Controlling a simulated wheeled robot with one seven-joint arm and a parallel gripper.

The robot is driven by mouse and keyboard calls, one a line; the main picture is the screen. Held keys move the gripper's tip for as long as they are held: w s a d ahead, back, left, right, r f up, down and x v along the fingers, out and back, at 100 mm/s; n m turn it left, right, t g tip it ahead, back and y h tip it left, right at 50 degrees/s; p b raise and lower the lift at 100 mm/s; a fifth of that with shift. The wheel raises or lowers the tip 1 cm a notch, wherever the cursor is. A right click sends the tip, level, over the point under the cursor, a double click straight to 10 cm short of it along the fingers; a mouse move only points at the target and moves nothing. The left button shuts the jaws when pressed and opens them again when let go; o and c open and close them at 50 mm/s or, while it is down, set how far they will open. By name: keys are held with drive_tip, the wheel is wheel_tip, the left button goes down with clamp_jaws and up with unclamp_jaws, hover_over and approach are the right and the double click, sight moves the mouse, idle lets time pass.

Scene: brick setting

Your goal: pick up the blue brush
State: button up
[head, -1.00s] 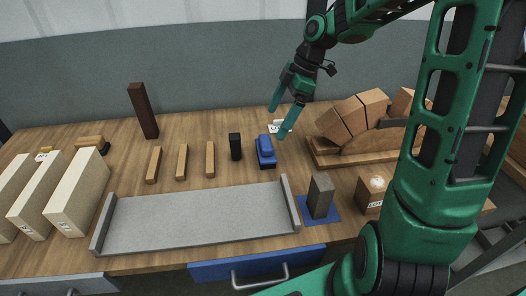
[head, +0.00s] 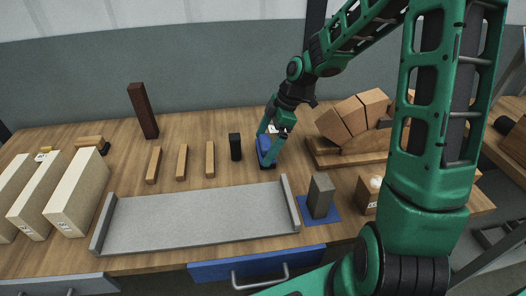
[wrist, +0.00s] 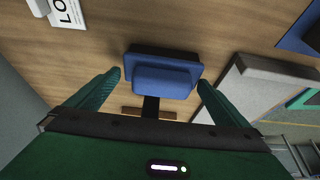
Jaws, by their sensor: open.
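The blue brush (head: 264,144) has a blue body on a dark base and lies on the wooden bench (head: 225,125). My gripper (head: 267,149) is open around it in the head view, one finger on each side, and partly hides it. In the wrist view the brush (wrist: 162,80) sits between the two spread fingertips of my gripper (wrist: 160,78). There are visible gaps on both sides, so the fingers are apart from it.
A black block (head: 235,147) stands just left of the brush, with several wooden strips (head: 182,162) beyond it. A grey tray (head: 190,220) lies in front. Stacked bricks (head: 350,116) on a wooden base are to the right. A grey block (head: 320,196) stands front right.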

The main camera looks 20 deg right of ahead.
sight(264, 142)
drive_tip(key=c, duration=0.8)
drive_tip(key=shift+c, duration=0.2)
drive_tip(key=shift+r, duration=0.5)
drive_tip(key=r, duration=0.3)
drive_tip(key=shift+s+a+r, duration=0.25)
drive_tip(key=shift+a+r, duration=0.05)
drive_tip(key=shift+r, duration=0.05)
drive_tip(key=s+a+r, duration=0.6)
drive_tip(key=s+a, duration=0.1)
drive_tip(key=a, duration=0.1)
drive_tip(key=shift+s+r, duration=0.15)
drive_tip(key=shift+s, duration=0.1)
